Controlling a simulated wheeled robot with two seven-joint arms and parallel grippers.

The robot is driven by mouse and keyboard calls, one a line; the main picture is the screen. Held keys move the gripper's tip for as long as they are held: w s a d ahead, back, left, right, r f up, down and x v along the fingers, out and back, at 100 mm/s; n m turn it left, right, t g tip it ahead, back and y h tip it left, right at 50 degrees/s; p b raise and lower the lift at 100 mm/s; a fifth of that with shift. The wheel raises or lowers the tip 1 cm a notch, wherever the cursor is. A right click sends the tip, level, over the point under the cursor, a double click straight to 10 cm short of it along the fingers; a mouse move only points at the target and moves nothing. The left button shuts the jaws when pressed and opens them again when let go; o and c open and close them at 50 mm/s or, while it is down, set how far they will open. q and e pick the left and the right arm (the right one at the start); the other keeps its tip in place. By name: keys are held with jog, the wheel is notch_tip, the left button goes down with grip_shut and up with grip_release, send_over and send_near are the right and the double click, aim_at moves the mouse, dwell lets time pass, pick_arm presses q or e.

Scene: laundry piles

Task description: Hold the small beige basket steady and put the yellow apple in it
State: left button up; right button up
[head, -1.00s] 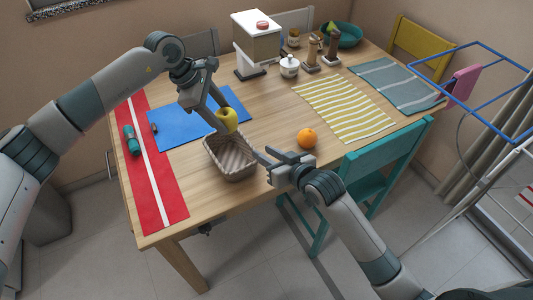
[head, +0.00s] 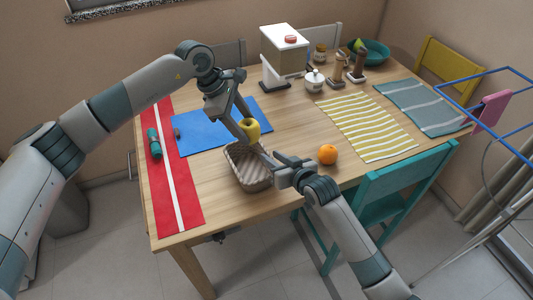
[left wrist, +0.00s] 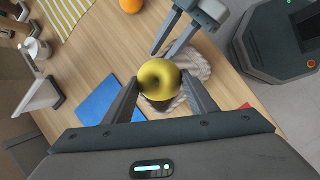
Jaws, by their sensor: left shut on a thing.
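The yellow apple (head: 252,131) is held between the fingers of my left gripper (head: 246,130), just above the far part of the small beige basket (head: 251,180). The left wrist view shows the apple (left wrist: 160,79) between both fingers, hiding much of the basket (left wrist: 195,65) beneath it. The basket stands upright on the table near its front edge. My right gripper (head: 267,157) is at the basket's right rim, its fingers apart with a gap between them in the left wrist view (left wrist: 160,57). I cannot tell whether it touches the rim.
An orange (head: 327,154) lies right of my right gripper on the wooden table (head: 290,125). A blue mat (head: 205,137) and a red runner (head: 172,200) lie left of the basket. A teal chair (head: 400,185) stands at the front right.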

aim_at(251, 166)
jog(key=shift+x, duration=2.2)
grip_shut()
